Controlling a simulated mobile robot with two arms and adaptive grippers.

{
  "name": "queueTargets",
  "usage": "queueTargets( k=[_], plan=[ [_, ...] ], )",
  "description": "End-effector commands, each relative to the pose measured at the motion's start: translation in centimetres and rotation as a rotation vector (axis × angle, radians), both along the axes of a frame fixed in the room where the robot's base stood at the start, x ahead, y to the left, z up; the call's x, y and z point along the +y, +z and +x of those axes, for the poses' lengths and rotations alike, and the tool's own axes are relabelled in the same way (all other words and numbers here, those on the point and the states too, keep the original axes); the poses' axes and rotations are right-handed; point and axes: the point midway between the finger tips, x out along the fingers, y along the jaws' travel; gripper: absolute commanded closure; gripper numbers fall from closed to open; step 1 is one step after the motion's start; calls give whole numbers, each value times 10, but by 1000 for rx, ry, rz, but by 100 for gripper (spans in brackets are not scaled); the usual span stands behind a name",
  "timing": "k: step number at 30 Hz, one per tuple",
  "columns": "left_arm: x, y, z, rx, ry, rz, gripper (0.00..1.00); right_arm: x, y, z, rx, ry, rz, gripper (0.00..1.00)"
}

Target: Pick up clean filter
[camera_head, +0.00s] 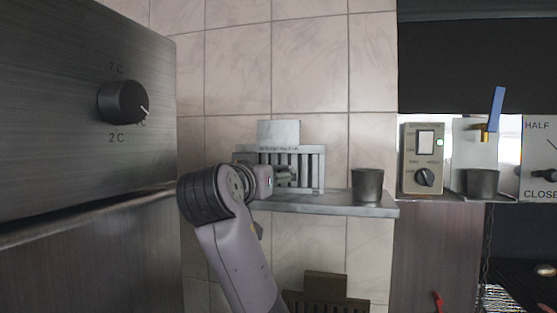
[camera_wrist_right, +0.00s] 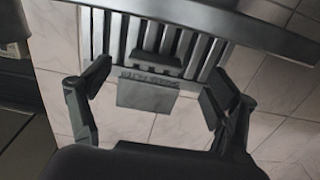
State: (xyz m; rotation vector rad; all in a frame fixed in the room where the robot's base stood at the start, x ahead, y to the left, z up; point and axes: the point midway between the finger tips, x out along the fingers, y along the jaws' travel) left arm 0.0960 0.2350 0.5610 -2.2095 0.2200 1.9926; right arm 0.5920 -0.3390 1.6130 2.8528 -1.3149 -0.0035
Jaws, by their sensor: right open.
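The clean filter, a grey metal slatted panel (camera_head: 316,168) with a flat plate at its top, stands upright on a metal wall shelf (camera_head: 340,208). My right gripper (camera_head: 288,177) is in front of the filter in the head view and hides part of its slats. In the right wrist view, the open fingers of my right gripper (camera_wrist_right: 156,88) are spread to either side of the filter's plate (camera_wrist_right: 148,93), with a gap on both sides. The lettering along the filter is too blurred to read. My left gripper is not in view.
A dark metal cup (camera_head: 367,184) stands on the shelf to the right of the filter. A brown slatted panel (camera_head: 325,286) shows below the shelf. A steel cabinet with a knob (camera_head: 123,102) fills the left. A control box (camera_head: 423,158) and tap (camera_head: 484,134) are at right.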

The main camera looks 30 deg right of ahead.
Motion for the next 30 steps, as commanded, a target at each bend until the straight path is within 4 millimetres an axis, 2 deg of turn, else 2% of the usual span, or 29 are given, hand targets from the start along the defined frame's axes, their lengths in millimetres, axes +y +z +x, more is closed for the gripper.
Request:
queueTargets(
  k=[4,13,24,30],
  plan=[
    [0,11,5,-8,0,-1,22,-8,4,5,1,-3,-1,18],
    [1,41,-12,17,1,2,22,-36,5,26,2,-4,-1,18],
    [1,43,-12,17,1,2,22,-42,1,33,0,-1,0,18],
    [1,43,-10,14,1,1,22,-42,1,32,0,-1,0,32]
  ],
)
